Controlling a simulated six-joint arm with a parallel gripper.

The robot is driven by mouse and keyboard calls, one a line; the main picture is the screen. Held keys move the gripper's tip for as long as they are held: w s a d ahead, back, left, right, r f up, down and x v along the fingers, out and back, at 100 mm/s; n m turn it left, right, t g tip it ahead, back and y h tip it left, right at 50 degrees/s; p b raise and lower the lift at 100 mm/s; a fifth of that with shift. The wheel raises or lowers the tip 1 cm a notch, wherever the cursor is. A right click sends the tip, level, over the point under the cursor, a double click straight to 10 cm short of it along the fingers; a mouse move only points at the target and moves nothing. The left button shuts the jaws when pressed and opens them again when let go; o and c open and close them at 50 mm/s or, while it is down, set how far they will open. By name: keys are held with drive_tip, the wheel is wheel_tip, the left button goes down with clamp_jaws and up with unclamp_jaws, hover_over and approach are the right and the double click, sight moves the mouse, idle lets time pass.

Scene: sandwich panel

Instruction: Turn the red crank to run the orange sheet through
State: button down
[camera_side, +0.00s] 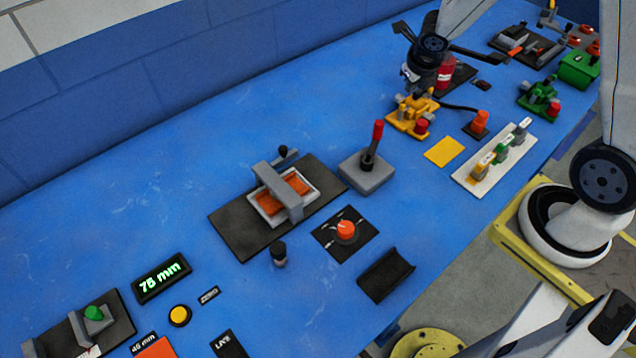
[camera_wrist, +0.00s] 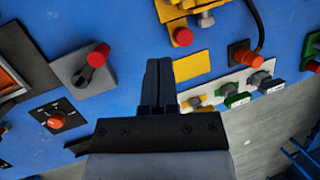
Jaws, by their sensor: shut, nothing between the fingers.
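A dark plate (camera_side: 497,39) at the far upper right of the side view carries grey roller-like parts and a small orange piece (camera_side: 516,52). Red parts (camera_side: 586,29) stand near it, too small to tell whether one is the crank. Nearer, a grey frame under a grey bridge holds an orange sheet (camera_side: 272,197). A red-handled lever (camera_side: 377,132) stands upright on a grey box; it also shows in the wrist view (camera_wrist: 98,55). My gripper (camera_side: 409,77) is above the table near the yellow clamp-like fixture; its fingers (camera_wrist: 158,64) are shut and empty, touching nothing visible.
Around my gripper are a yellow fixture (camera_side: 405,120), a yellow plate (camera_side: 444,152), an orange button (camera_side: 480,121) with a cable and a white strip (camera_side: 466,180) of coloured switches. A green box (camera_side: 580,70) stands at right.

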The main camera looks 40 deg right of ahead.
drive_tip(key=s+a+r+n+y, duration=0.1)
drive_tip(key=s+a+n+y, duration=0.3)
drive_tip(key=s, duration=0.5)
drive_tip(key=shift+a+t, duration=0.35)
drive_tip(key=shift+t, duration=0.05)
drive_tip(key=shift+f, duration=0.25)
hover_over(373, 145)
drive_tip(key=s+d, duration=0.2)
drive_tip(key=d, duration=0.2)
wheel_tip(373, 145, down, 9)
drive_tip(key=shift+a, duration=0.25)
idle(1.5)
drive_tip(key=shift+r, duration=0.1)
